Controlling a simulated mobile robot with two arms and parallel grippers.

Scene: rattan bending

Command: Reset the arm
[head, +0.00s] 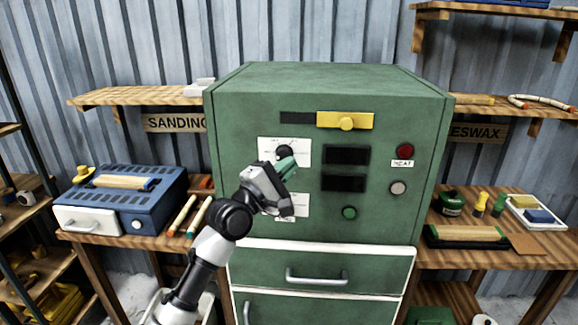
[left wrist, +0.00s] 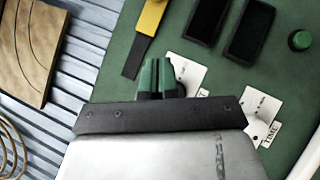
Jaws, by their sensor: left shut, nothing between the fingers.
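My left arm comes in from the lower left in the head view. Its gripper (head: 286,164) is in front of the green machine (head: 240,108), by the upper black dial (head: 285,150) on a white plate. The green fingers are shut with nothing between them. In the left wrist view the shut fingers (left wrist: 160,76) cover part of a white plate (left wrist: 188,78). I cannot tell whether they touch the panel. A lower white plate (left wrist: 254,110) with the label TIME (left wrist: 271,134) shows to the right. My right gripper is not in view.
A blue box (head: 120,195) stands on the left bench.

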